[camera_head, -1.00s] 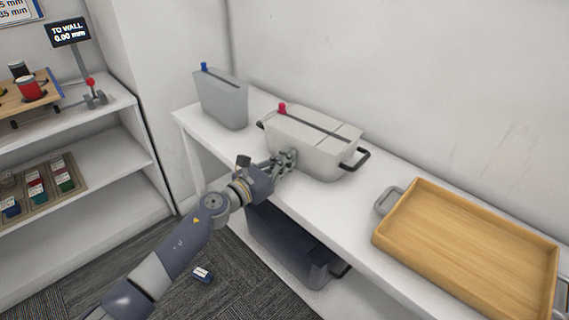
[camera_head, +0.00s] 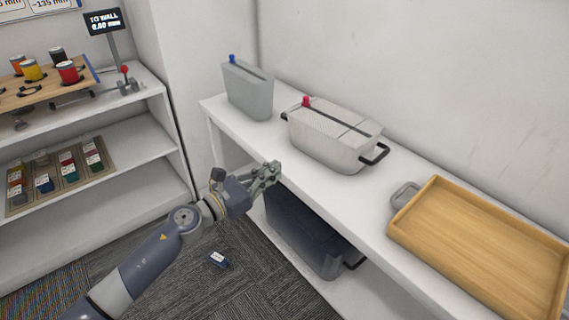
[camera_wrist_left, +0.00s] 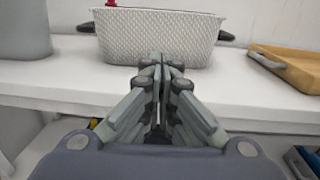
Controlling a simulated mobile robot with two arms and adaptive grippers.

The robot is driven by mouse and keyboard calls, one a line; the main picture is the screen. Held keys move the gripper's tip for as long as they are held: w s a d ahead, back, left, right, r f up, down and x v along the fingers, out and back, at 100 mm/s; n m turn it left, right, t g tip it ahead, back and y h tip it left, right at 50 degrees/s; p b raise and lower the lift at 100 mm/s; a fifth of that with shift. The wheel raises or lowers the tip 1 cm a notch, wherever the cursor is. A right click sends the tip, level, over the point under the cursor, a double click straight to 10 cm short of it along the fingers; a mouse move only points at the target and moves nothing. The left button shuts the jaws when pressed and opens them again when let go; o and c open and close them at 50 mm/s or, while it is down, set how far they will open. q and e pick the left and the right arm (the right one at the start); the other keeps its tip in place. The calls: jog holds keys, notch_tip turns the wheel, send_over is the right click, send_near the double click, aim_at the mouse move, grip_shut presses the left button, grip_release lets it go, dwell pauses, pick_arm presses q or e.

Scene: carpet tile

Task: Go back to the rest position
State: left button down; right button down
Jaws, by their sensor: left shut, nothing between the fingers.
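My left gripper (camera_head: 268,173) is shut and empty in the head view, at the front edge of the white table (camera_head: 304,188). It is apart from the light grey bin (camera_head: 335,150) with dark handles and a red knob, which stands on the table beyond it. In the left wrist view the shut fingers (camera_wrist_left: 161,62) point toward that bin (camera_wrist_left: 185,38), with its textured front facing me. My right gripper is in neither view.
A narrow grey bin (camera_head: 247,92) with a blue knob stands at the table's far left. A wooden tray (camera_head: 480,245) lies at the right. A dark bin (camera_head: 300,235) sits below the table. A small labelled block (camera_head: 219,260) lies on the carpet. Shelves stand at the left.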

pick_arm(q)
jog(key=shift+s+a, duration=0.3)
jog(key=shift+a, duration=0.1)
